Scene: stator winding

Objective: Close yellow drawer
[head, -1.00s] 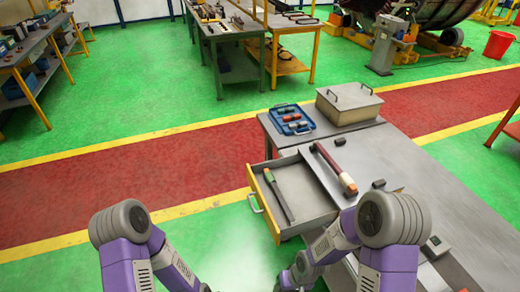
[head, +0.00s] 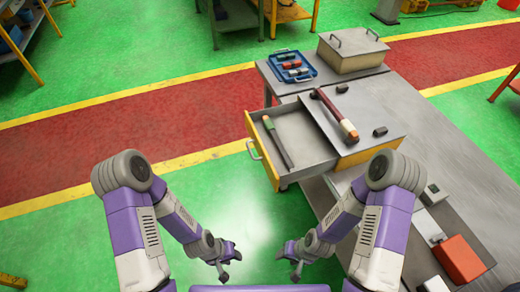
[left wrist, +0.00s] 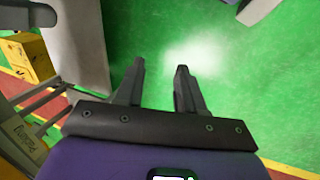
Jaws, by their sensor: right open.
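The yellow drawer (head: 263,151) is pulled out from the left side of the workbench, its yellow front and pale handle facing left. My right gripper (head: 291,264) is open and empty below the drawer, close to the workbench side and touching nothing.
A red box (head: 462,258) sits lower right. The floor left of the drawer is clear.

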